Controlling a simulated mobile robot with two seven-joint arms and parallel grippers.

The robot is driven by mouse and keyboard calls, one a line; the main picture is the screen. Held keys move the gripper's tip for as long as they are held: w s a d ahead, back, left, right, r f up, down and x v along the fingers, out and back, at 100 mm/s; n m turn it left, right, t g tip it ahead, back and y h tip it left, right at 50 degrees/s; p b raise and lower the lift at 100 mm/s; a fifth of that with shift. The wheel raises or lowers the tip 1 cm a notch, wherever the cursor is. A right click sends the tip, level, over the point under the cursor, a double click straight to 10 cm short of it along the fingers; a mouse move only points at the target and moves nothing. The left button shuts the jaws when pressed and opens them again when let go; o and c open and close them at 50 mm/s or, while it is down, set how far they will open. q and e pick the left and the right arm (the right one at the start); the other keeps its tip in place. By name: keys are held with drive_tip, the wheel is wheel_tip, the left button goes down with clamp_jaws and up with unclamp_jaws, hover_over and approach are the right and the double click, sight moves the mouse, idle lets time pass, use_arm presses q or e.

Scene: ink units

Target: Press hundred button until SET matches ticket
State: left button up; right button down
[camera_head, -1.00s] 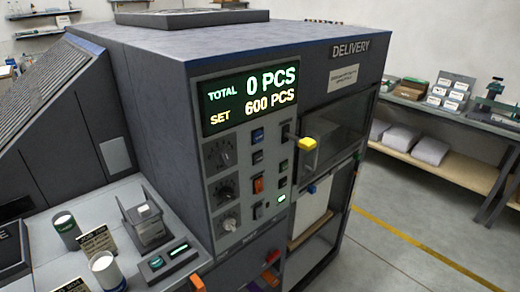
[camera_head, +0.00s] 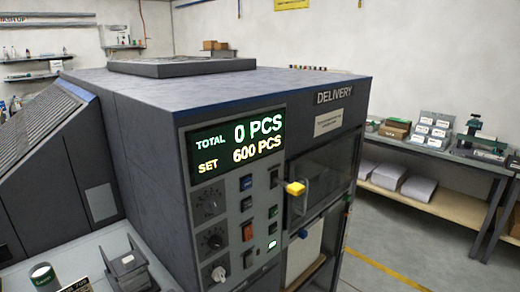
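The machine's control panel (camera_head: 228,215) faces me below a lit display (camera_head: 238,147). The display reads TOTAL 0 PCS and SET 600 PCS. Several small buttons run down the panel, among them a blue one (camera_head: 246,183), dark ones and an orange-red one (camera_head: 248,231). A small light (camera_head: 271,245) glows at the lower right of the panel. The button labels are too small to read, so I cannot tell which is the hundred button. I cannot make out a ticket with a readable number. Neither of my grippers is in view.
Round knobs (camera_head: 212,242) line the panel's left side. A yellow-tipped handle (camera_head: 296,188) sticks out from the delivery window (camera_head: 325,180). A tin (camera_head: 43,275) and a grey holder (camera_head: 128,268) stand on the lower left ledge. A side bench (camera_head: 430,150) stands at right, with open floor before it.

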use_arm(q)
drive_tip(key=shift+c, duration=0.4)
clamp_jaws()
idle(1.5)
